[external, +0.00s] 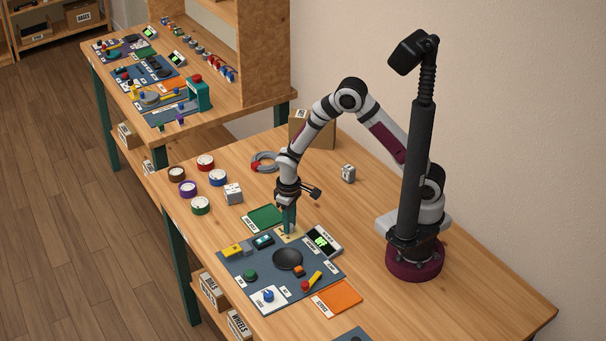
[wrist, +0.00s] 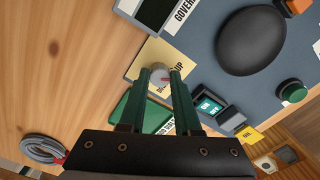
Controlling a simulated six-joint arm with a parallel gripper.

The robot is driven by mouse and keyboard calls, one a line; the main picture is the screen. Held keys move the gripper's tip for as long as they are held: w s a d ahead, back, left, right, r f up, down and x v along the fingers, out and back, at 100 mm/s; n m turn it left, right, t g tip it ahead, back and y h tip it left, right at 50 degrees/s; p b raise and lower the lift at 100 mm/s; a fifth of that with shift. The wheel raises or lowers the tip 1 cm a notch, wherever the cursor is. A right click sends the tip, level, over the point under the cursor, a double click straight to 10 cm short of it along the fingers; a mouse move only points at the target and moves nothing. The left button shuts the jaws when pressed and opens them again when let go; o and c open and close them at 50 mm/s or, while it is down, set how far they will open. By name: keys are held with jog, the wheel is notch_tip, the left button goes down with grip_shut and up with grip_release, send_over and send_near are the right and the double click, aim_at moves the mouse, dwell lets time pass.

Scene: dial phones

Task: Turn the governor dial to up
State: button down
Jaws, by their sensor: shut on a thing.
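The governor dial (wrist: 160,74) is a small pale grey knob with a red mark, on a yellow plate (wrist: 146,63) in the wrist view. The word UP shows on the plate to the right of the knob; another label is partly hidden by the fingers. My gripper (wrist: 161,76) points down with its green fingers on either side of the knob, shut on it. In the external view my gripper (external: 289,231) stands at the back edge of the blue-grey panel (external: 255,262) and hides the knob; only a bit of the yellow plate (external: 294,240) shows.
Beside the plate stands a display (external: 323,240) with green digits. A black dome (external: 287,258), a green button (external: 250,275), a blue knob (external: 268,294) and a red-yellow lever (external: 311,282) share the panel. Green (external: 265,216) and orange (external: 338,298) pads flank it. Several coloured round items lie left.

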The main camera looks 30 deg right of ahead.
jog(key=shift+n, duration=1.5)
jog(key=c, duration=0.6)
grip_release()
notch_tip(320, 180, up, 16)
